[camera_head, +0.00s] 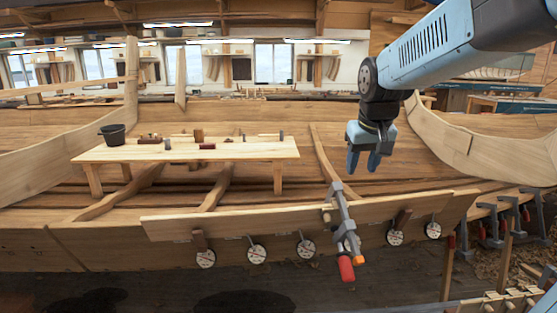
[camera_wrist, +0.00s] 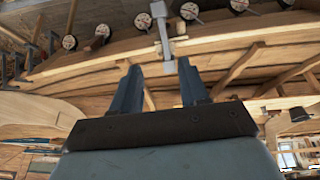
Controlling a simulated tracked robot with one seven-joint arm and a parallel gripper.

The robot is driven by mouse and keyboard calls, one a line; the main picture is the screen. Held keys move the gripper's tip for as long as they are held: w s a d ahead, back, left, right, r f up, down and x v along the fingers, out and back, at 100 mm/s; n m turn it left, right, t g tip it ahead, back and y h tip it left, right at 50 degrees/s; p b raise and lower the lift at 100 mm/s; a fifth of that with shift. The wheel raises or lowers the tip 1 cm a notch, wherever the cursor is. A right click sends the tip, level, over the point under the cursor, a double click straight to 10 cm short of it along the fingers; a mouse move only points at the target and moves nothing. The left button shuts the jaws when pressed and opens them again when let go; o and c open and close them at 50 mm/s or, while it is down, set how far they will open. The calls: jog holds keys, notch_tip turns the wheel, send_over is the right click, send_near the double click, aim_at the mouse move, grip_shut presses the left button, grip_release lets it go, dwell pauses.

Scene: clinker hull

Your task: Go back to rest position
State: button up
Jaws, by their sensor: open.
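My gripper (camera_head: 365,160) hangs at the end of my blue arm, right of centre in the head view, with its fingers pointing down. It is open and empty, above the inside of the wooden hull (camera_head: 350,175). In the wrist view my gripper (camera_wrist: 160,90) shows two blue fingers spread apart with nothing between them. A grey clamp with a red handle (camera_head: 345,235) grips the plank (camera_head: 280,215) on the near side of the hull, below and left of my gripper. The clamp also shows in the wrist view (camera_wrist: 163,35), beyond the fingertips.
A wooden bench (camera_head: 190,151) with a black bucket (camera_head: 112,134) and small tools stands at left. Several round white discs (camera_head: 257,253) hang along the plank's lower edge. More clamps (camera_head: 490,232) stand at right. Open space surrounds my gripper.

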jog(key=s+d+f+t, duration=0.1)
jog(key=s+f, duration=0.1)
jog(key=s, duration=1.5)
jog(key=shift+s+d+f+m, duration=0.2)
jog(key=shift+s+d+m, duration=0.1)
jog(key=shift+s+m, duration=0.1)
